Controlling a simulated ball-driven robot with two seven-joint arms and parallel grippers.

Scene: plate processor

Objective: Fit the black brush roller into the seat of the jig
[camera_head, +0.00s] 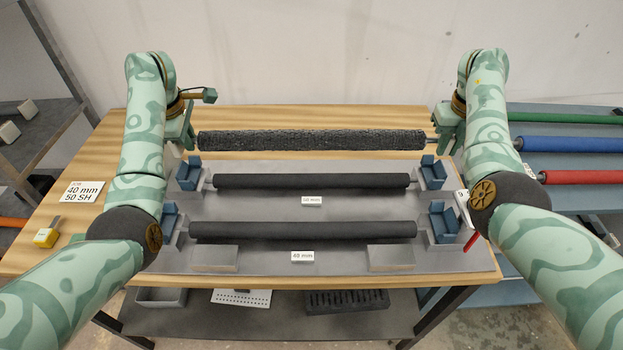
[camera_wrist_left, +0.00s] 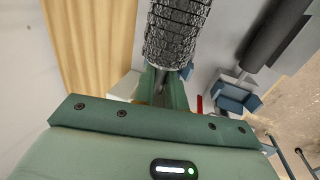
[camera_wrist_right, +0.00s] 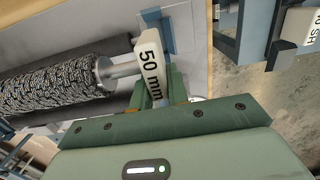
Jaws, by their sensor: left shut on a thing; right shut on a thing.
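The black brush roller (camera_head: 310,140) is held level, lengthwise from left to right, above the back edge of the jig (camera_head: 320,260). My left gripper (camera_head: 194,140) is shut on its left end; the bristles also show in the left wrist view (camera_wrist_left: 178,32). My right gripper (camera_head: 434,137) is shut on its right end; the bare shaft (camera_wrist_right: 122,70) shows in the right wrist view. Blue seat blocks stand in pairs on the jig: back left (camera_head: 188,173), back right (camera_head: 433,173), front left (camera_head: 170,217), front right (camera_head: 443,222). The roller is apart from them.
Two smooth dark rollers, back (camera_head: 310,181) and front (camera_head: 300,230), lie between the block pairs. Green (camera_head: 560,118), blue (camera_head: 575,143) and red (camera_head: 585,177) rollers lie on the right. A yellow tape measure (camera_head: 46,238) sits at the table's left. A "50 mm" label (camera_wrist_right: 149,67) shows.

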